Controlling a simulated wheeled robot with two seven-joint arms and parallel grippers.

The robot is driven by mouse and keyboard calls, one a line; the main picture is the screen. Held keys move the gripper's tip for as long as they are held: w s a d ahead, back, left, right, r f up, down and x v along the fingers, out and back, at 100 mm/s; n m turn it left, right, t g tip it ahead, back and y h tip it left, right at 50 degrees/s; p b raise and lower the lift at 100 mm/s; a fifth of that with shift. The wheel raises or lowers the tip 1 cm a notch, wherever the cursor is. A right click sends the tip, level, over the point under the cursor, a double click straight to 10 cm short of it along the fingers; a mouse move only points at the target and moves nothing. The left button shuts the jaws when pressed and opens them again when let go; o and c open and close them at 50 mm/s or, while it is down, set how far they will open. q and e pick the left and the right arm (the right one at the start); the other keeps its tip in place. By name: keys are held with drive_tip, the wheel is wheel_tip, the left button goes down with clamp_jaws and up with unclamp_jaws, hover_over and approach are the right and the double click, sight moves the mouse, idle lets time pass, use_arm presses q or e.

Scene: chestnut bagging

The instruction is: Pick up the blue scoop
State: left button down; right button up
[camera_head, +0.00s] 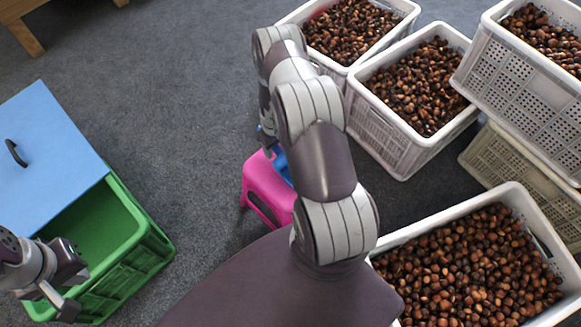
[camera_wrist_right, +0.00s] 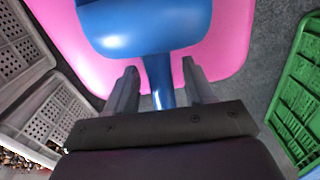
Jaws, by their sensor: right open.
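The blue scoop (camera_wrist_right: 145,28) lies on a pink stool (camera_wrist_right: 235,45) in the right wrist view. Its handle (camera_wrist_right: 158,80) points toward my right gripper (camera_wrist_right: 160,88). The gripper is open, with one finger on each side of the handle and a gap visible on both sides. In the head view, only a bit of the scoop (camera_head: 282,167) shows on the stool (camera_head: 260,185), as my right arm covers the rest and most of the right gripper. My left gripper (camera_head: 62,292) is at the lower left, by the green crate; its jaw opening is unclear.
White crates full of chestnuts (camera_head: 413,152) stand at the right, some stacked. A green crate (camera_head: 155,250) with a blue board (camera_head: 45,140) partly over it stands at the left. Grey carpet (camera_head: 180,110) is clear between. Wooden furniture legs (camera_head: 22,38) show at the upper left.

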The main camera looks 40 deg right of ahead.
drive_tip(key=shift+r, duration=0.1)
clamp_jaws()
